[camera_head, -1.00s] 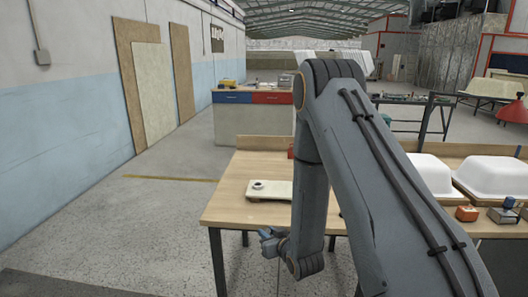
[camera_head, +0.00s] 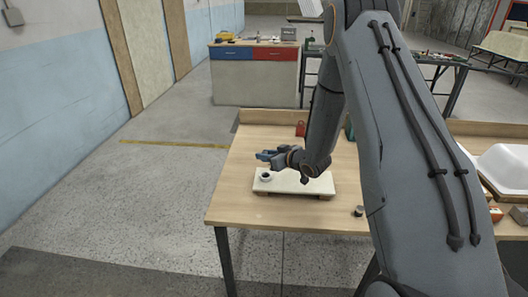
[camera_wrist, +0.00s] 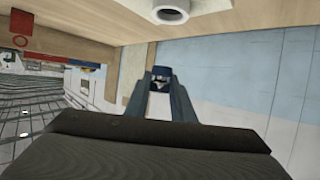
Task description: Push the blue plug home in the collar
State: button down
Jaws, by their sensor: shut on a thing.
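The collar (camera_head: 266,176) is a pale ring with a dark opening on the left part of a cream board (camera_head: 300,186) on the wooden table. In the wrist view the collar (camera_wrist: 170,12) is at the top edge, partly cut off. My gripper (camera_head: 268,156) is above the board, close to the collar in the picture. In the wrist view my gripper (camera_wrist: 160,88) is shut on the blue plug (camera_wrist: 160,73), whose dark blue end shows between the fingertips. The plug is apart from the collar. The fingers hide part of the plug.
A small dark cylinder (camera_head: 358,211) stands on the table right of the board. A red item (camera_head: 300,129) is at the table's back. A white tub shell (camera_head: 502,166) is at the right. Bare tabletop (camera_head: 232,205) lies left of the board.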

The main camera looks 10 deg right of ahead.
jog(key=shift+s, duration=0.1)
jog(key=shift+d+f, duration=0.1)
jog(key=b, duration=0.4)
send_over(266, 177)
jog(key=shift+f, duration=2.8)
jog(key=shift+f+b, duration=0.55)
jog(key=shift+f, duration=0.4)
jog(key=c, duration=1.4)
grip_release()
jog(key=shift+c, duration=0.2)
jog(key=shift+s, duration=0.1)
jog(key=shift+b+v, duration=1)
jog(key=shift+v, duration=2.85)
